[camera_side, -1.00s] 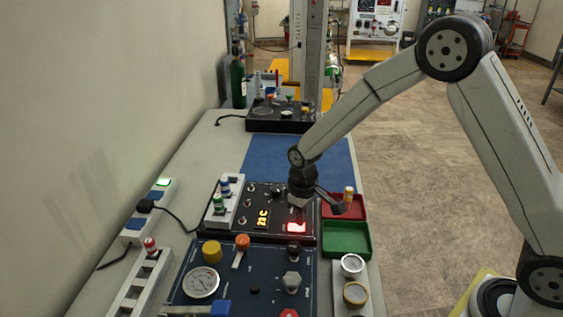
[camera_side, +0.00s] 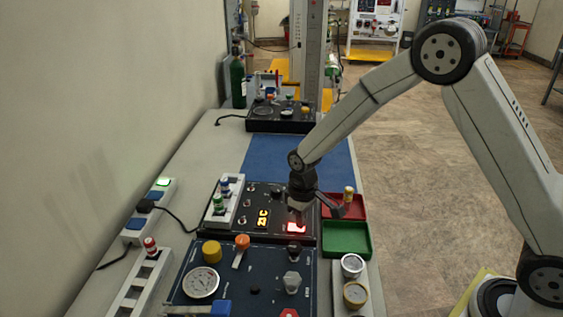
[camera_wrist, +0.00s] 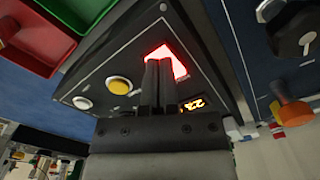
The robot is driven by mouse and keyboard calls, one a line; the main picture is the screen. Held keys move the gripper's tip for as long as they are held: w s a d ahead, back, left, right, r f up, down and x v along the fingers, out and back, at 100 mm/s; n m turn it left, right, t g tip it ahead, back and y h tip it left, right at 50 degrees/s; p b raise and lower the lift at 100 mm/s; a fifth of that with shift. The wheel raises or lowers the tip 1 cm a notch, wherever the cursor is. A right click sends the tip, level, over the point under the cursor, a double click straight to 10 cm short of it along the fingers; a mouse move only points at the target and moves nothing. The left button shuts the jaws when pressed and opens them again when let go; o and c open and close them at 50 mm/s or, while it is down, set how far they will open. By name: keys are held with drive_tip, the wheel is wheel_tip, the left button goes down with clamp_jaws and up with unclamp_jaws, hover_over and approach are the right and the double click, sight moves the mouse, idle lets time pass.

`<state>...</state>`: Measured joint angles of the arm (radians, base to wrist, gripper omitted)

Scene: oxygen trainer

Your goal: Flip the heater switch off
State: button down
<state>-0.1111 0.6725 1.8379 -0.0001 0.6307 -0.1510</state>
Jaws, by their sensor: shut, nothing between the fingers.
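The heater switch (camera_side: 297,228) glows red on the black panel (camera_side: 280,195), near its front right corner in the side view. In the wrist view the lit red switch (camera_wrist: 172,62) shows behind my fingertips, partly hidden by them. My gripper (camera_wrist: 158,68) is shut and empty, with its fingertips over the switch in that view. In the side view my gripper (camera_side: 299,206) points down just above the switch. I cannot tell whether the fingertips touch it. A lit yellow display (camera_side: 262,218) is left of the switch; it also shows in the wrist view (camera_wrist: 193,104).
A red tray (camera_side: 352,208) and a green tray (camera_side: 346,238) stand to the right of the panel. A blue panel (camera_side: 235,275) with knobs and a gauge is in front. A white rack with small bottles (camera_side: 223,202) is at the left. The blue mat (camera_side: 258,157) behind is clear.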

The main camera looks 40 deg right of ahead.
idle(0.3)
drive_tip(key=shift+r, duration=3.45)
drive_tip(key=shift+s, duration=0.15)
drive_tip(key=s+d+r+m+t, duration=0.1)
drive_tip(key=s+d, duration=0.4)
drive_tip(key=s, duration=1.1)
drive_tip(key=shift+m+t, duration=0.8)
drive_tip(key=shift+m, duration=0.2)
